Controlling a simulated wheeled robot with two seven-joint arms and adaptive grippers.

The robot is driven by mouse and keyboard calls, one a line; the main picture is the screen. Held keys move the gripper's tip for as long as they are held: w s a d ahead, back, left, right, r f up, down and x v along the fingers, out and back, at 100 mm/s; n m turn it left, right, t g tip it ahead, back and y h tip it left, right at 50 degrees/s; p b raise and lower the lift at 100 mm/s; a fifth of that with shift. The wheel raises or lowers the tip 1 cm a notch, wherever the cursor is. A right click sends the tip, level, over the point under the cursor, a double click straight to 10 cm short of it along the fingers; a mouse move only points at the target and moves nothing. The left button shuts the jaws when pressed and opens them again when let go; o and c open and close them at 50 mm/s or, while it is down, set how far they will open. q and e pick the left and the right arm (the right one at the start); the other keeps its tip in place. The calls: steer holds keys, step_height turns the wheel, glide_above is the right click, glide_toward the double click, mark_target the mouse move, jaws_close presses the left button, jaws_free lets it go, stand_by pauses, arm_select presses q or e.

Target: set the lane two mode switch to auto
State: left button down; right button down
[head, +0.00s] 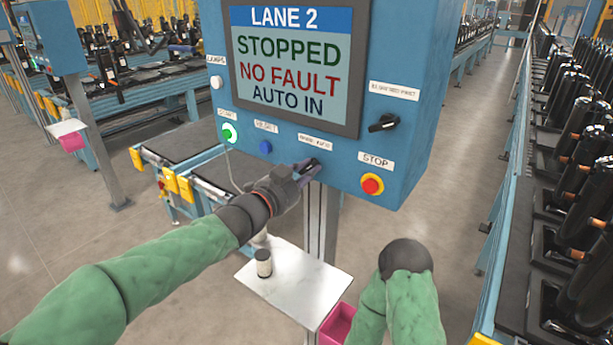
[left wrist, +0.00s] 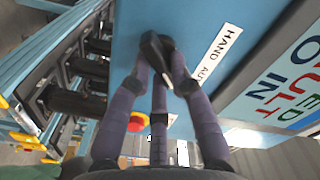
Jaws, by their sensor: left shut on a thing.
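The blue Lane 2 panel (head: 410,150) has a screen (head: 293,62) reading "LANE 2, STOPPED, NO FAULT, AUTO IN". The black mode switch (left wrist: 153,50) sits beside a "HAND AUTO" label (left wrist: 215,57), which also shows in the head view (head: 315,142). My left gripper (head: 305,169) is at the panel's lower edge and shut on the switch. In the left wrist view its fingers (left wrist: 160,75) close around the knob.
A green-lit start button (head: 229,133) and a blue reset button (head: 266,147) are left of the switch. A red stop button (head: 372,184) and a black selector (head: 383,122) are to its right. A white shelf (head: 300,285) holding a small canister (head: 264,263) is below.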

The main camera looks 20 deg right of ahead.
arm_select(q)
steer(key=shift+f, duration=0.1)
stand_by(0.4)
steer(key=c, duration=1.1)
jaws_free()
steer(key=v, duration=1.2)
